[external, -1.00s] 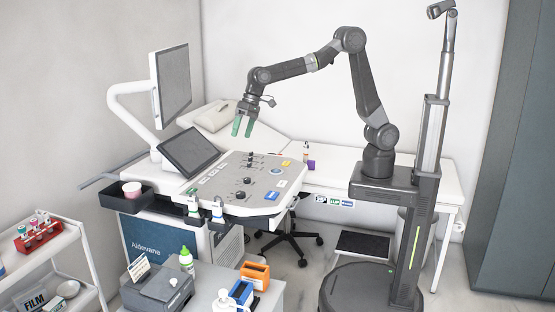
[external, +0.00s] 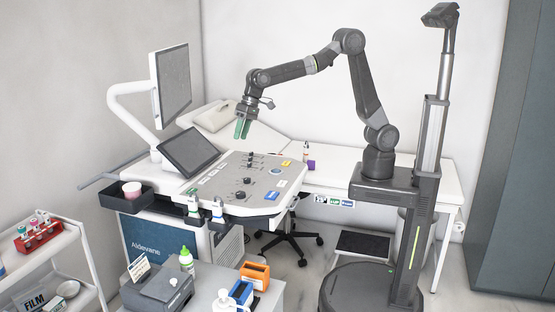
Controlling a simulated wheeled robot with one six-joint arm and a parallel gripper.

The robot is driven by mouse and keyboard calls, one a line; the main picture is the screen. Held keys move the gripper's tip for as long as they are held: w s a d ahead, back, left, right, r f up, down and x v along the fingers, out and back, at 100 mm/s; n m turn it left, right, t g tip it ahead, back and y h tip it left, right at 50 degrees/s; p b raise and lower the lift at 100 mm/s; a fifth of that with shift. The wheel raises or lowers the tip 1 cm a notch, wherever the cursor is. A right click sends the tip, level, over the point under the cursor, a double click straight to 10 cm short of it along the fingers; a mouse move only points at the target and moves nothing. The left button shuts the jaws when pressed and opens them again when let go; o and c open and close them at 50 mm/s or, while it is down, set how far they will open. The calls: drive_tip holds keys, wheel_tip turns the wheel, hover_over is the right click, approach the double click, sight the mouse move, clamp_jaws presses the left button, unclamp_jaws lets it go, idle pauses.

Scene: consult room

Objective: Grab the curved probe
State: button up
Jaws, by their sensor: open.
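My gripper (external: 242,130), with green fingers, points down above the back of the console (external: 215,183). It is open and empty, well above and behind both probes and touching nothing.
A monitor (external: 172,80) and a tilted screen (external: 189,152) stand left of my gripper. A cart with a printer (external: 157,289) and bottles stands in front. An exam bed (external: 330,174) lies behind.

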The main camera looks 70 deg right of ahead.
sight(217, 202)
drive_tip(key=w+a+f+h+b, duration=0.1)
drive_tip(key=a+f+b, duration=0.1)
drive_tip(key=f, duration=0.5)
drive_tip(key=w+a+f+t+h+b, duration=0.1)
drive_tip(key=w+a+f+b, duration=0.1)
drive_tip(key=a+f, duration=0.3)
drive_tip(key=w+a+f+t+h+b, duration=0.1)
drive_tip(key=a+f, duration=0.3)
drive_tip(key=f, duration=0.5)
drive_tip(key=shift+w+a+h+b, duration=0.25)
drive_tip(key=shift+w+b, duration=0.25)
drive_tip(key=shift+b, duration=0.35)
drive_tip(key=shift+s+d+p+x, duration=0.15)
drive_tip(key=shift+p+x, duration=0.35)
drive_tip(key=shift+x, duration=0.9)
drive_tip(key=shift+s+d+p+x, duration=0.1)
drive_tip(key=shift+p+x, duration=0.35)
drive_tip(key=shift+x, duration=0.9)
drive_tip(key=c, duration=1)
